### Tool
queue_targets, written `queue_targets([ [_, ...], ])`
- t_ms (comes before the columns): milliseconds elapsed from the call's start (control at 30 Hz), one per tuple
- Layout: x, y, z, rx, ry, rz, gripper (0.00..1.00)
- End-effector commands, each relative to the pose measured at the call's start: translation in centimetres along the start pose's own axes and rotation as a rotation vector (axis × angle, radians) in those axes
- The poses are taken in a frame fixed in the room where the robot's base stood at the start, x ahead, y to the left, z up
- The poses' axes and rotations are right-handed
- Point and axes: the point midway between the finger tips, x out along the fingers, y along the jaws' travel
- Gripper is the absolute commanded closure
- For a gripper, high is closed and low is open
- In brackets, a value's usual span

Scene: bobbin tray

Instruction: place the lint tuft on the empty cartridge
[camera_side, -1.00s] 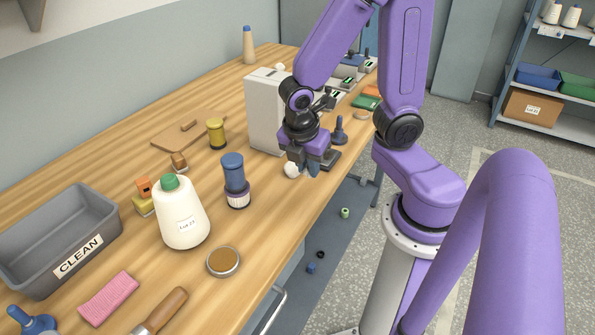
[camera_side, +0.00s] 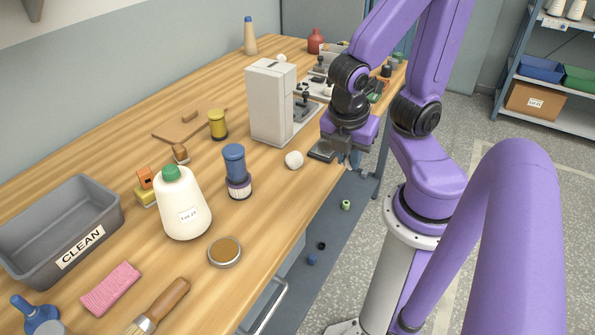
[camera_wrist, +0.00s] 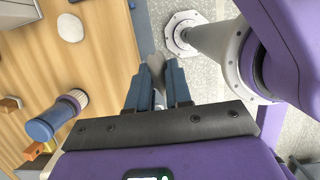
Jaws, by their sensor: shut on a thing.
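My gripper (camera_side: 347,157) is over the right edge of the bench, and it also shows in the wrist view (camera_wrist: 157,75). Its blue-grey fingers are shut on a small grey thing (camera_wrist: 155,62), perhaps the lint tuft, mostly hidden between them. A blue-topped cylinder with a pleated white band and purple collar (camera_side: 236,170) stands upright on the bench; it may be the cartridge. It lies at the lower left in the wrist view (camera_wrist: 55,115), well apart from my gripper. I cannot tell whether it is empty.
A round white thing (camera_side: 293,160) lies on the bench between the cylinder and my gripper. A white box-like machine (camera_side: 271,103) stands behind it.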

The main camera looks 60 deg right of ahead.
Motion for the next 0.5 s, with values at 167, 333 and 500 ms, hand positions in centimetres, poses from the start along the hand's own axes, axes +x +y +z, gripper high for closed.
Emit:
queue_targets([
  [167,-0.1,0.0,-0.1,-0.005,-0.001,0.001,1.0],
  [333,-0.9,1.3,-1.6,-0.084,-0.001,0.023,1.0],
  [500,-2.6,4.0,-5.0,-0.262,0.001,0.073,1.0],
])
